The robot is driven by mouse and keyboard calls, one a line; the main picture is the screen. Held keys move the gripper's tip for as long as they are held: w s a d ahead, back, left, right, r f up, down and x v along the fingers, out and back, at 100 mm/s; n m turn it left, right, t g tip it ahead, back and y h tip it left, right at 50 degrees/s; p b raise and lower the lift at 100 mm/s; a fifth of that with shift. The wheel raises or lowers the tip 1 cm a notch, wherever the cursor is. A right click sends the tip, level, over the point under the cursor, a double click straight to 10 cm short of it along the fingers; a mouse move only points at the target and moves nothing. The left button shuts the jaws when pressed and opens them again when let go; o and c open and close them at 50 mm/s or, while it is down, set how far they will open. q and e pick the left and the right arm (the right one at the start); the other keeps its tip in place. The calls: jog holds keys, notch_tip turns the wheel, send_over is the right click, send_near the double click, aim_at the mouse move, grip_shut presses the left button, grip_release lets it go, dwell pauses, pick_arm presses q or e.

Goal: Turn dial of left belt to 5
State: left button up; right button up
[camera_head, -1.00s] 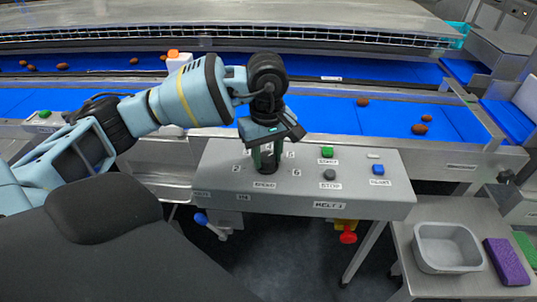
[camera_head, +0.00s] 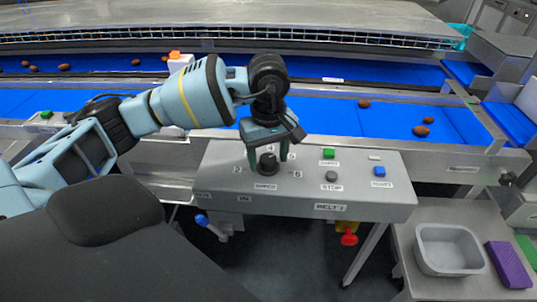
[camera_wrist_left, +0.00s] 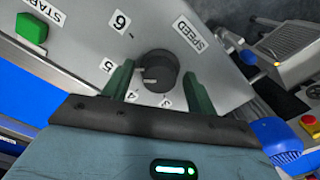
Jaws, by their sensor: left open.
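The dial is a dark round knob (camera_head: 267,163) on the grey control panel (camera_head: 215,185), above a "SPEED" label. Numbers ring it; 2 and 6 show in the head view. In the left wrist view the knob (camera_wrist_left: 160,73) stands near 3, 4, 5 and 6, with a pale mark on its left side toward the 5; its exact setting is hard to read. My left gripper (camera_head: 268,156) is open above the knob. In the left wrist view its fingers (camera_wrist_left: 158,88) are on either side of the knob, with gaps. My right gripper is out of view.
On the panel are a green button (camera_head: 328,153), a grey stop button (camera_head: 331,176) and a blue button (camera_head: 379,171). Blue belts (camera_head: 390,120) with several dates run behind. A grey tub (camera_head: 449,249) and purple sponge (camera_head: 507,265) lie at lower right.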

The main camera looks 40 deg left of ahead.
aim_at(269, 159)
pick_arm(q)
notch_tip(269, 159, up, 6)
jog(key=shift+r, duration=0.9)
